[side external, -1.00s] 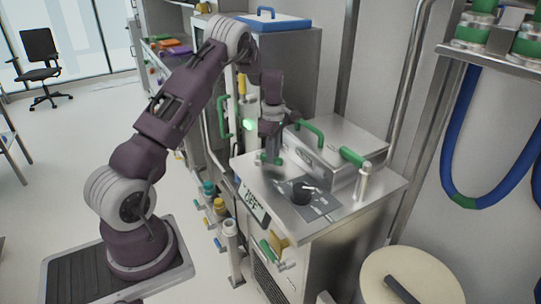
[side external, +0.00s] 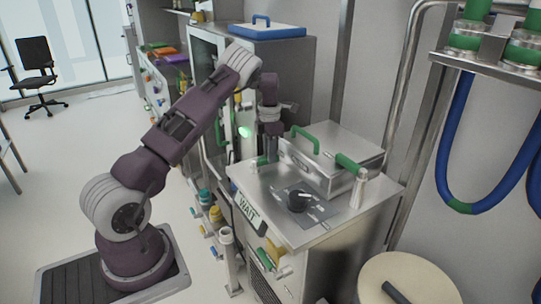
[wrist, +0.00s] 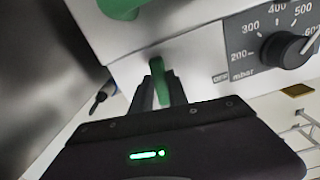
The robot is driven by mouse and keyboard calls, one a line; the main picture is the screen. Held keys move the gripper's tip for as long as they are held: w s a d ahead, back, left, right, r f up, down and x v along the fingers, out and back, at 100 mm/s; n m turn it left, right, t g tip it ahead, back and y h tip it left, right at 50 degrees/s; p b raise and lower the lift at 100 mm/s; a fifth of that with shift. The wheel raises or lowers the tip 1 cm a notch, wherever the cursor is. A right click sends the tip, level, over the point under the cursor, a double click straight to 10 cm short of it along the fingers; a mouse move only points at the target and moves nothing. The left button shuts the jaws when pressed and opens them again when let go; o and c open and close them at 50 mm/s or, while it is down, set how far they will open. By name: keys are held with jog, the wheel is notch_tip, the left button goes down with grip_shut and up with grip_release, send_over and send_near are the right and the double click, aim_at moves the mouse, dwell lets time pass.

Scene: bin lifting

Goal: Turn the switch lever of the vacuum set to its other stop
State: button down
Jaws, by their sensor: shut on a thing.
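The vacuum set (wrist: 190,50) shows in the wrist view as a pale housing with a dark panel. My gripper (wrist: 161,90) is shut on this lever, one finger on each side. In the side view my gripper (side external: 268,155) points down at the left end of the steel box (side external: 335,145); its fingertips and the lever are hard to make out there. A black dial (wrist: 287,46) marked in mbar sits to the right of the lever.
A green handle (side external: 306,138) rises from the box, close right of my gripper. A black knob (side external: 298,200) stands on the steel cabinet top (side external: 340,218). A sign on the cabinet's edge (side external: 247,207) reads WAIT. The cabinet top's front is mostly clear.

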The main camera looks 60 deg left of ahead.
jog(key=shift+w+a+r+n, duration=0.1)
jog(key=shift+a+n, duration=0.3)
jog(key=shift+n, duration=0.4)
jog(key=c, duration=1.3)
grip_release()
notch_tip(320, 180, up, 7)
jog(key=shift+r, duration=0.1)
